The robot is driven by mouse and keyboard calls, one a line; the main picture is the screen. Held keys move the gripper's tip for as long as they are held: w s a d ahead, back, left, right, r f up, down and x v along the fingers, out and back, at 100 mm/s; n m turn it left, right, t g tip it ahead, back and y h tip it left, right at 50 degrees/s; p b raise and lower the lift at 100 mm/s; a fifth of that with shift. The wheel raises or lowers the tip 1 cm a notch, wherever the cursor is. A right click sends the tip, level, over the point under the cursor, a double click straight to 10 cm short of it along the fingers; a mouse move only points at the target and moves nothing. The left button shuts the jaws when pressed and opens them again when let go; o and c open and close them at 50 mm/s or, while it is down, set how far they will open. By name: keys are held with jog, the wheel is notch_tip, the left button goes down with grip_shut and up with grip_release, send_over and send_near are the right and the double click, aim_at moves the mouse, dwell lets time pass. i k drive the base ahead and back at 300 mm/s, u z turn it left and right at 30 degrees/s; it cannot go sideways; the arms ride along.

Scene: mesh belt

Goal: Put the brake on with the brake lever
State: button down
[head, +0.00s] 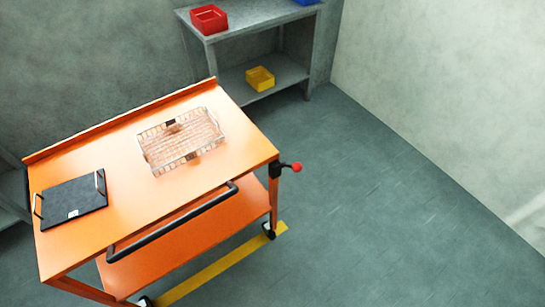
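The brake lever is a short dark bar with a red knob (297,167) at its end. It sticks out to the right from the near right corner post of an orange cart (230,160), just below the top's edge. The lever looks close to level, with the knob slightly to the far side of the pivot. A caster (268,231) shows at the foot of that post. My gripper is not in the head view.
A wicker basket (150,160) and a black tray (72,203) stand on the cart top. A black push handle (172,222) runs along its near side. Yellow floor tape (215,268) lies below. A grey shelf (262,72) stands behind. The floor at right is clear.

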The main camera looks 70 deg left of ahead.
aim_at(297, 166)
jog(key=u, duration=1.5)
jog(key=i, duration=0.05)
jog(key=u, duration=2.45)
